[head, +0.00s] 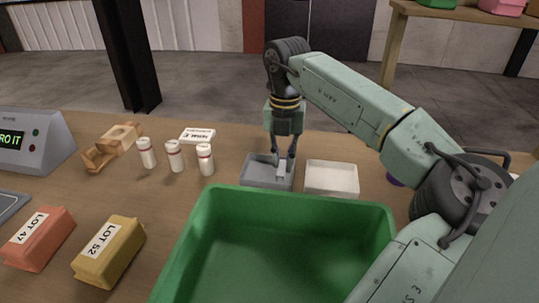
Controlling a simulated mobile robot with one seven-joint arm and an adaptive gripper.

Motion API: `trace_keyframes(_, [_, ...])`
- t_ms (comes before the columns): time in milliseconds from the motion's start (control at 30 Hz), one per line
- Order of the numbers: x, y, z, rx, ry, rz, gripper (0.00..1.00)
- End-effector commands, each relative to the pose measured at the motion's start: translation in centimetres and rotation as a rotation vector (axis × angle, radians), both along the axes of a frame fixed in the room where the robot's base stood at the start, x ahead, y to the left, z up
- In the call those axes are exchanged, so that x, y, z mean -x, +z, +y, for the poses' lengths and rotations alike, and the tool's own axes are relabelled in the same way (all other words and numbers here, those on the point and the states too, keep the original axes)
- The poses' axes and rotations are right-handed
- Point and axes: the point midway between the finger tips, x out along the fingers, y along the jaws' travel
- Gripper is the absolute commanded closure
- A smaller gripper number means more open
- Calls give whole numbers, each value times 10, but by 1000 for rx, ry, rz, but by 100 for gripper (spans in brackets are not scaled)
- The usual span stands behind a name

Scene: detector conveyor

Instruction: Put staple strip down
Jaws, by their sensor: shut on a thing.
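My gripper (283,166) points straight down at the back of the table, over the right part of a small grey tray (256,184). Its fingers are shut on a small pale grey piece, which I take to be the staple strip (281,172). The piece is at the tray's opening; I cannot tell whether it touches the tray floor. The fingers partly hide it.
A white tray (331,178) stands right of the grey one. A large green bin (290,200) is in front. Several white bottles (174,156), a white box (197,136), a wooden holder (113,147), labelled packets (108,252) and a display unit (38,140) lie left.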

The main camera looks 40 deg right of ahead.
Motion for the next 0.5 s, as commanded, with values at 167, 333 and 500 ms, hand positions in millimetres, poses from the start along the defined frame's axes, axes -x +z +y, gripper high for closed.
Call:
trace_keyframes(167, [-35, -1, 0, -1, 1, 0, 100])
trace_keyframes(333, [-46, -3, -1, -1, 1, 0, 100])
trace_keyframes(500, [-52, -25, -1, -2, 1, 1, 100])
